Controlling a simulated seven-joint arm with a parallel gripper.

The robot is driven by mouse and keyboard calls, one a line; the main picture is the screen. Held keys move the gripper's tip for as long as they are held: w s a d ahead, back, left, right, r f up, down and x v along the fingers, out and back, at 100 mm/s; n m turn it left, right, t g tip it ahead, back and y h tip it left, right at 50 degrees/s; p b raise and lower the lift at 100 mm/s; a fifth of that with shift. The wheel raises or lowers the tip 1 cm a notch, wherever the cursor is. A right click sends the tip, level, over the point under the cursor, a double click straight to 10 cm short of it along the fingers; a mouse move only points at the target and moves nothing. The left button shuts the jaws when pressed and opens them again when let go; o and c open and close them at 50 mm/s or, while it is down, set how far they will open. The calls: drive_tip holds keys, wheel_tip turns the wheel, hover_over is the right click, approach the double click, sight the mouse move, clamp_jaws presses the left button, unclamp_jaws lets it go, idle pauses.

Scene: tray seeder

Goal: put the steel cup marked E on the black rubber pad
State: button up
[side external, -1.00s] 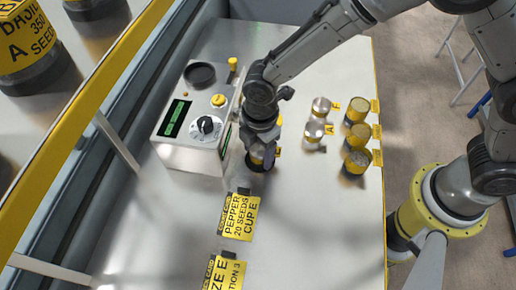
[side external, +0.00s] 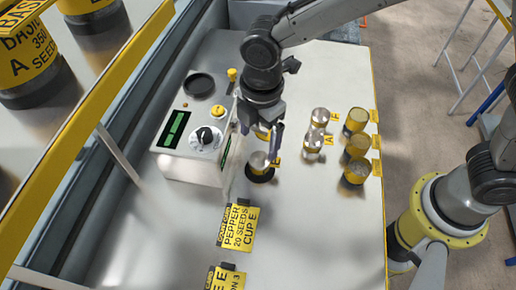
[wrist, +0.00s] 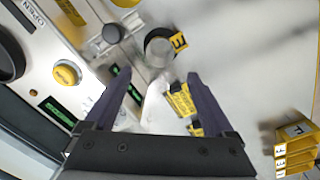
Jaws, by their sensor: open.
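The steel cup marked E (side external: 258,160) stands upright on the black rubber pad (side external: 260,179), in front of the machine's right side. In the wrist view the cup (wrist: 160,46) shows its yellow E tag, and a dark edge of the pad shows around its base. My gripper (side external: 261,134) is open and empty, above the cup and apart from it. In the wrist view its two fingers (wrist: 158,80) are spread wide, with the cup beyond their tips. Most of the pad is hidden under the cup.
The seeder machine (side external: 188,150) with knob and display stands left of the pad. Two more tagged steel cups (side external: 313,143) and three yellow containers (side external: 357,147) stand to the right. Yellow cards (side external: 238,228) lie at the front. The table between cards and right edge is clear.

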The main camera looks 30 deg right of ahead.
drive_tip(key=shift+r, duration=1.3)
drive_tip(key=shift+r, duration=0.1)
drive_tip(key=s+d+r+m+t+y, duration=0.1)
drive_tip(key=s+d+r+m, duration=0.1)
drive_tip(key=d+r+m, duration=0.4)
drive_tip(key=s+d+r+m+t, duration=0.1)
drive_tip(key=d+r+m, duration=0.15)
drive_tip(key=d, duration=0.65)
drive_tip(key=s+d+r+m+t+h, duration=0.1)
drive_tip(key=s+d+m+t, duration=0.2)
drive_tip(key=s+d+m, duration=0.8)
drive_tip(key=s+d, duration=0.1)
drive_tip(key=s, duration=0.1)
drive_tip(key=shift+s+d+r, duration=0.2)
drive_tip(key=shift+s+r, duration=0.15)
